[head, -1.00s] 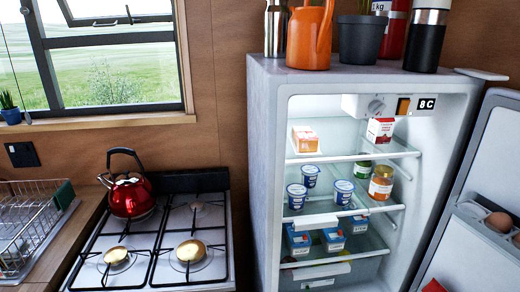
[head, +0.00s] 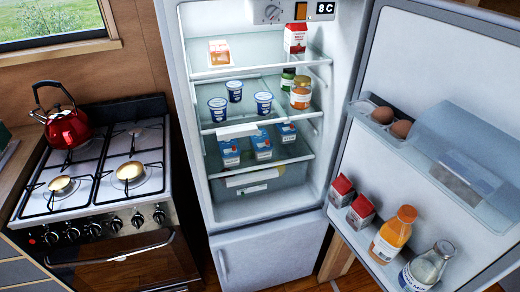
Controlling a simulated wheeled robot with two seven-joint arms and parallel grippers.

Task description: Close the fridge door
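The fridge (head: 197,157) stands in the middle of the head view, with lit shelves holding yogurt cups, cartons and jars. Its door (head: 400,62) is wide open, swung out to the right with its inner side facing me. The door shelves hold eggs (head: 391,121), two red-topped cartons (head: 352,202), an orange juice bottle (head: 392,235) and a milk bottle (head: 427,267). A separate lower door (head: 270,262) below the shelves is shut. Neither of my grippers shows in the view.
A stove (head: 98,190) with a red kettle (head: 66,127) stands left of the fridge. A window (head: 60,20) is at the upper left.

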